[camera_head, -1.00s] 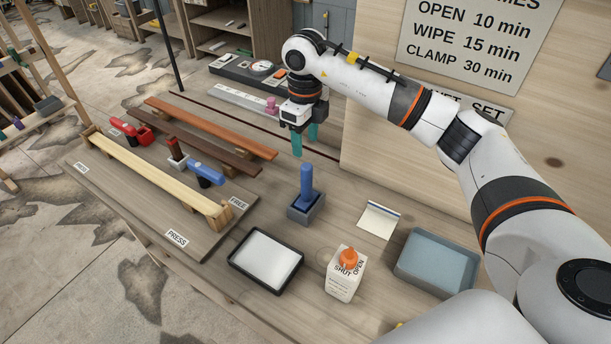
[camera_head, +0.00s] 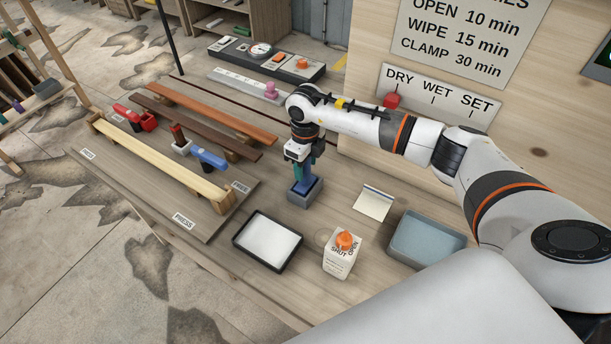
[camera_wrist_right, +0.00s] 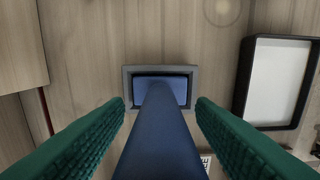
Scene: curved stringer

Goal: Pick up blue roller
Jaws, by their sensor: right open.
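The blue roller (camera_head: 303,187) stands upright in a small grey holder (camera_head: 306,196) on the bench. In the right wrist view the roller (camera_wrist_right: 160,130) rises toward the camera out of the square grey holder (camera_wrist_right: 127,88). My right gripper (camera_head: 303,173) is directly above the holder, with its fingers down around the roller's upper part. In the right wrist view its two green fingers (camera_wrist_right: 160,112) are spread, one on each side of the roller, with gaps between. My left gripper is not in view.
A black-rimmed tray (camera_head: 240,241) and a white bottle with an orange cap (camera_head: 338,262) stand in front. A grey-blue bin (camera_head: 394,252) is at right, near a white card (camera_head: 373,204). Wooden strips and clamps lie left on a board (camera_head: 150,205). A sign wall (camera_head: 440,150) stands behind.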

